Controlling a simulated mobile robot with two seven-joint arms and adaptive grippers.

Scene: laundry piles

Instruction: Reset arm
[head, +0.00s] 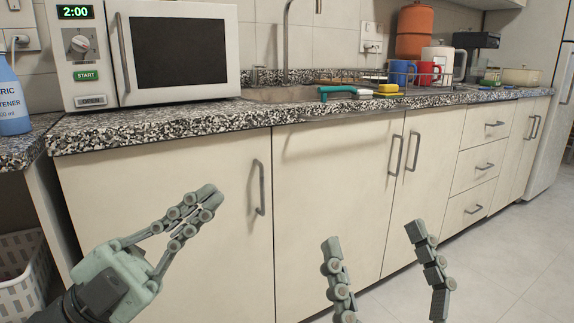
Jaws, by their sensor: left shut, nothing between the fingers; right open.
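My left gripper (211,196) is at the lower left in the head view, in front of the cream cabinet door below the microwave. Its fingers are together with nothing between them, pointing up and to the right. My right gripper (372,236) is at the bottom, right of centre. Its two fingers point up and stand wide apart, with nothing between them. Its palm and arm are out of frame. Both grippers are below the speckled countertop in the picture.
A white microwave (150,95) stands on the speckled countertop (215,117). A blue bottle (12,100) is at the left edge, above a white laundry basket (25,280). A sink, dish rack and mugs are further right. Cream cabinets (335,190) run below. Tiled floor (510,240) is clear at right.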

